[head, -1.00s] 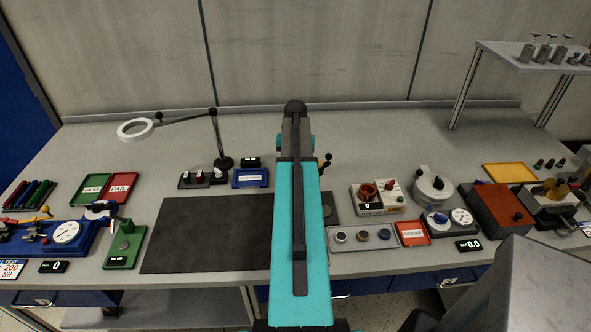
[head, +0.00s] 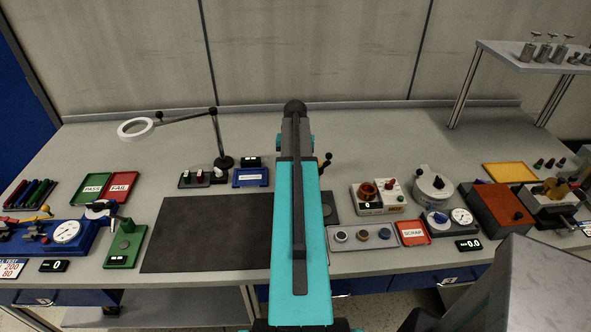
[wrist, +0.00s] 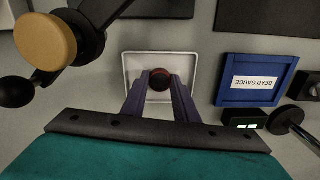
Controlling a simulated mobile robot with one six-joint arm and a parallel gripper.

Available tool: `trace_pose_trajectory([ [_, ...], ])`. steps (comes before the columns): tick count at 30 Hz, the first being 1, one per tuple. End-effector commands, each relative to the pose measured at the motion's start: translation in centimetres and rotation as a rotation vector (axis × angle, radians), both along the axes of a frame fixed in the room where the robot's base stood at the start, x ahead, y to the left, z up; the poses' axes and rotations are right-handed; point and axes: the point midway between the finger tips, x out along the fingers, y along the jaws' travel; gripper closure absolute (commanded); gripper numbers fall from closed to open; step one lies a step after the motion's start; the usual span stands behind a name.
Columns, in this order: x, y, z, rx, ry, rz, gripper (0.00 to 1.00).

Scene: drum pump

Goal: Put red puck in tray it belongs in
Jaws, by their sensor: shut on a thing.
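In the wrist view, my gripper (wrist: 160,86) is shut on a dark red, round puck (wrist: 159,79). The fingers press it from its left and right sides. The puck shows over the inside of a white square tray (wrist: 129,67). I cannot tell whether it touches the tray floor or hangs above it. In the head view my own arm hides the gripper, the puck and the white tray.
A round tan knob on a dark fixture (wrist: 45,41) stands at upper left.

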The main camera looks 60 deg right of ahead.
Motion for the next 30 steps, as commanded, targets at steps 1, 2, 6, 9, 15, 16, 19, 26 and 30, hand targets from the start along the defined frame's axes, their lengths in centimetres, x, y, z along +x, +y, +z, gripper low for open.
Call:
trace_pose_trajectory([
  [1, 0.0, 0.0, -0.01, 0.0, 0.0, 0.0, 0.97],
  [2, 0.0, 0.0, -0.01, 0.0, 0.0, 0.0, 0.97],
  [6, 0.0, 0.0, 0.0, 0.0, 0.0, 0.0, 0.97],
  [9, 0.0, 0.0, 0.0, 0.0, 0.0, 0.0, 0.97],
  [15, 0.0, 0.0, 0.0, 0.0, 0.0, 0.0, 0.51],
  [16, 0.0, 0.0, 0.0, 0.0, 0.0, 0.0, 0.51],
  [19, 0.0, 0.0, 0.0, 0.0, 0.0, 0.0, 0.51],
  [26, 0.0, 0.0, 0.0, 0.0, 0.0, 0.0, 0.39],
  [30, 0.0, 0.0, 0.0, 0.0, 0.0, 0.0, 0.39],
])
